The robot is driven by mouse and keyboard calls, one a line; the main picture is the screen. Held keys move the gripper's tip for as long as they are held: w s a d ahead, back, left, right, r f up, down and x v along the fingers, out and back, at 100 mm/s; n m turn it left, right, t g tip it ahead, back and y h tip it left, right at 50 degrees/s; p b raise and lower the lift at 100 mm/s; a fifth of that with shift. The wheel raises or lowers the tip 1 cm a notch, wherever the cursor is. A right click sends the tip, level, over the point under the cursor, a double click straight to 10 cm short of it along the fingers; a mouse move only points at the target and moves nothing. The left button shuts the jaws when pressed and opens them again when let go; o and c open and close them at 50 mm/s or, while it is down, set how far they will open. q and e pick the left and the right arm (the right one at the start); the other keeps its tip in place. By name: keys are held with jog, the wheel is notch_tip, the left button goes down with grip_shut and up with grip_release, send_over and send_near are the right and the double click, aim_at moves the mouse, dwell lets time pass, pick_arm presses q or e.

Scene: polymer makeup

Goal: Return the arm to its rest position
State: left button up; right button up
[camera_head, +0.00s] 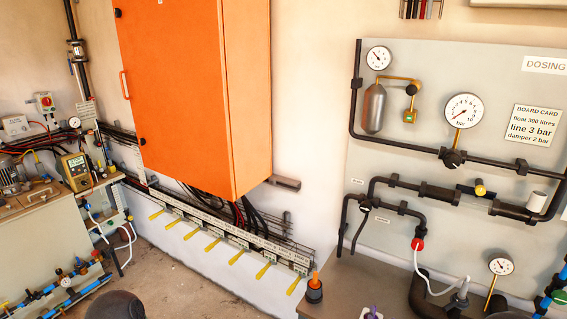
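Neither of my grippers shows in the head view. A dark rounded shape (122,306) at the bottom edge, left of centre, may be part of my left arm. A smaller dark shape (507,316) at the bottom edge on the right may be part of my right arm. Only their tops show, so I cannot tell how the arms are posed or whether anything is held.
An orange cabinet (185,90) hangs on the wall above yellow-tagged brackets (215,232). A grey dosing panel (470,80) with gauges and black pipes stands right, above a dark bench (345,285). Equipment crowds the left. The floor (190,280) between looks clear.

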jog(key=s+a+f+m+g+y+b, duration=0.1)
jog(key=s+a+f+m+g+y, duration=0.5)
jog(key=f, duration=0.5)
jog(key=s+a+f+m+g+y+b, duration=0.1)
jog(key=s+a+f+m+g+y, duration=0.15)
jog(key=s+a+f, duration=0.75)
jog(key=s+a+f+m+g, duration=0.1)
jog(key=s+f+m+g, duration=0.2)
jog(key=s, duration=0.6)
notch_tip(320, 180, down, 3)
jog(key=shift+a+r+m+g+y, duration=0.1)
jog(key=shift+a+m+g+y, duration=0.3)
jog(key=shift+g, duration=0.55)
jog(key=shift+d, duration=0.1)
